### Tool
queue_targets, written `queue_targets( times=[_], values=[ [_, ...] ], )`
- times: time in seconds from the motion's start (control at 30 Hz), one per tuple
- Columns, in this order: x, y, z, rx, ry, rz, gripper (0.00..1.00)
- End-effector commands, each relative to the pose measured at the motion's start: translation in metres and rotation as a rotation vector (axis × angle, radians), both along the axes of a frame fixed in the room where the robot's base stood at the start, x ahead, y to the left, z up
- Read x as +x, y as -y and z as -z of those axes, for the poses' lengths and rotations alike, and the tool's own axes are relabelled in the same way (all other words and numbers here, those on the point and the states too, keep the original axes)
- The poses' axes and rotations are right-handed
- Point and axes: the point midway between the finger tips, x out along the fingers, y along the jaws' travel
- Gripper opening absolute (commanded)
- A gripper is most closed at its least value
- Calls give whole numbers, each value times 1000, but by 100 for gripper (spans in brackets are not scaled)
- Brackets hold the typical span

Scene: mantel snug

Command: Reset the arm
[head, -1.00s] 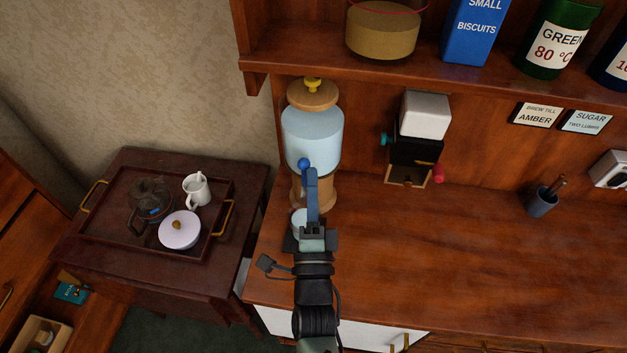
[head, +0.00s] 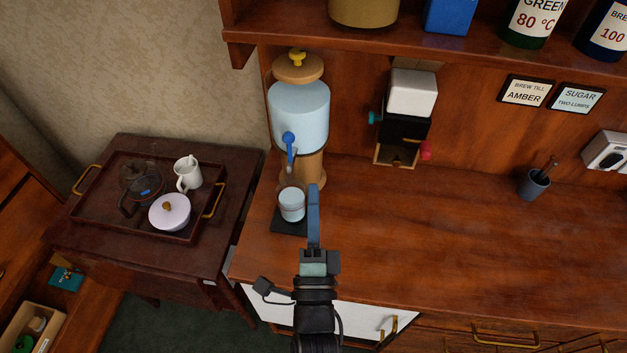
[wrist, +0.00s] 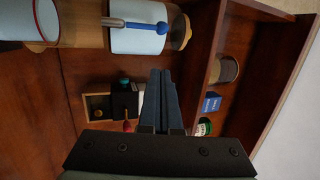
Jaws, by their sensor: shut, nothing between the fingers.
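My gripper (head: 314,190) is shut and empty. In the head view it is over the front of the wooden counter, just right of a light blue cup (head: 291,204) on a dark mat (head: 289,227). No contact with the cup can be made out. In the wrist view my gripper (wrist: 160,75) shows its two blue fingers together, pointing toward the shelf and back panel. A light blue dispenser (head: 299,115) with a blue-knobbed lever (head: 288,138) stands behind the cup. The dispenser also shows at the top of the wrist view (wrist: 133,38).
A black and white wall-mounted device (head: 405,130) hangs right of the dispenser. An overhead shelf (head: 420,48) holds several containers. A tray (head: 112,211) with teaware sits on the side table at left. The counter (head: 430,250) right of my gripper is clear, with a small dark pot (head: 533,185) farther right.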

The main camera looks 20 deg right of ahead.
Motion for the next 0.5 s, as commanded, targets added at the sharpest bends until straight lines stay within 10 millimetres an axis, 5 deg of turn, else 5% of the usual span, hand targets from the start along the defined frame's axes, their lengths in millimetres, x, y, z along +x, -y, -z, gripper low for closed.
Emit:
queue_targets(
  times=[0.2,0.5],
  values=[
    [-31,-13,14,2,-2,1,0],
    [-42,-17,16,1,0,3,0]
  ],
)
